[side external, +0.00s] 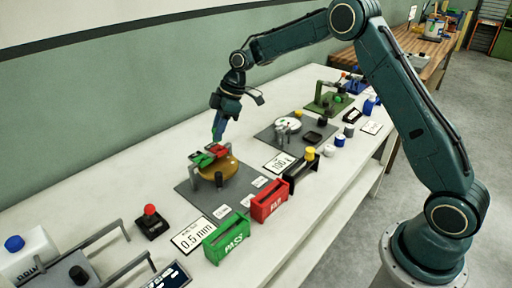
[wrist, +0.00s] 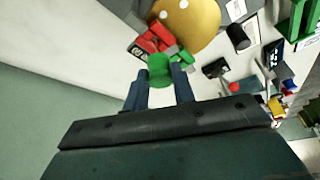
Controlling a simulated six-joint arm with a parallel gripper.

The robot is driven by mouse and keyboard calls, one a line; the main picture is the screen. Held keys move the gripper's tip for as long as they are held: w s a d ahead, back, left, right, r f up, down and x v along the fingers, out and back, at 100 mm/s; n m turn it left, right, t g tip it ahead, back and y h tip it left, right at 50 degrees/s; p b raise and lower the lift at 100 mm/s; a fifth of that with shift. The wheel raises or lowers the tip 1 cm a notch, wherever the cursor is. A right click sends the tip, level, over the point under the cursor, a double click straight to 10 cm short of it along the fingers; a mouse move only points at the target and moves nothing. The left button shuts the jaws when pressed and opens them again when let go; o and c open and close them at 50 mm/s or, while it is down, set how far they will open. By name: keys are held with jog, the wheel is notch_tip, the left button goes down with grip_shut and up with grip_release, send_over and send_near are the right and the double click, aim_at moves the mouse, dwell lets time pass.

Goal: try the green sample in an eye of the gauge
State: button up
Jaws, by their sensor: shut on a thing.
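My gripper (side external: 217,138) points down just behind the brass disc-shaped gauge (side external: 222,172). In the wrist view my gripper (wrist: 160,82) is shut on the green sample (wrist: 160,67), which sits between the two blue fingertips. The gauge (wrist: 205,28) lies just beyond it, with small pale round eyes in its face. Red pieces (wrist: 152,40) lie between the sample and the gauge. The side view shows red and green pieces (side external: 209,155) crowded at the gauge's back edge. I cannot tell whether the held sample touches the gauge or an eye.
A green PASS bin (side external: 227,238) and a red FAIL bin (side external: 270,203) stand at the front. A 0.5 mm card (side external: 192,237) and a red-knobbed black block (side external: 151,222) lie to the left.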

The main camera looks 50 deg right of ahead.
jog(key=shift+r, duration=1.7)
